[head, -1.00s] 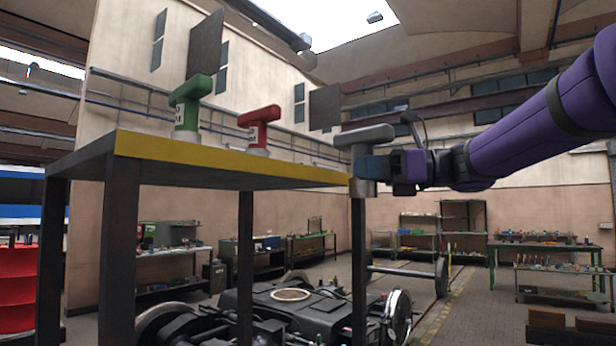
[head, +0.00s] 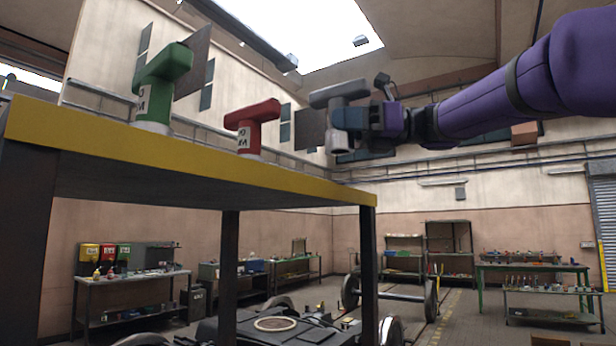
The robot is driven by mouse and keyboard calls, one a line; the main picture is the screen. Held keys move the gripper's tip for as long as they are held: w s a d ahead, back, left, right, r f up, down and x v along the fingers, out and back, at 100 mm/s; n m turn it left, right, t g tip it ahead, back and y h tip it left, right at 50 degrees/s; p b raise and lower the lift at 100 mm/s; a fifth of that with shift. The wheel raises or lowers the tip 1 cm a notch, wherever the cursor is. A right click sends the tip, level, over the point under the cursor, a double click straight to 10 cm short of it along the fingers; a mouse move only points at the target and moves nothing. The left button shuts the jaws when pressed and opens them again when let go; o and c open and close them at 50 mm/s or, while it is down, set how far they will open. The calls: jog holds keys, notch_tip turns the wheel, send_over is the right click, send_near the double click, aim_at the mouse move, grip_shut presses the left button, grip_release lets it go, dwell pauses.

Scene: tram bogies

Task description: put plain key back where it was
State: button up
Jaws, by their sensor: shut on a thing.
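My gripper (head: 366,117) is shut on the plain key (head: 337,112), a grey T-shaped piece with a round shank. It holds the key upright in the air, above and near the right end of the yellow-edged table (head: 240,174). On the table stand a green T-shaped key (head: 163,80) with a white label at the left and a red T-shaped key (head: 252,124) with a white label in the middle. The table's top surface is seen almost edge-on from below, so any holders on it are hidden.
A bogie (head: 260,328) lies on the floor beyond the table legs. Workbenches (head: 130,280) and a green bench (head: 535,266) stand along the far walls.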

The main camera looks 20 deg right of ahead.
jog(key=w, duration=0.8)
jog(key=w+a+f, duration=0.1)
jog(key=w, duration=0.3)
jog(key=shift+w+f, duration=0.1)
jog(key=shift+w, duration=0.3)
jog(key=shift+w+f, duration=0.1)
jog(key=shift+f, duration=1.65)
jog(key=shift+f, duration=0.1)
jog(key=o, duration=1.2)
jog(key=shift+f, duration=0.1)
jog(key=shift+d+r, duration=0.2)
jog(key=shift+d, duration=0.1)
jog(key=v, duration=1.1)
jog(key=shift+d, duration=0.25)
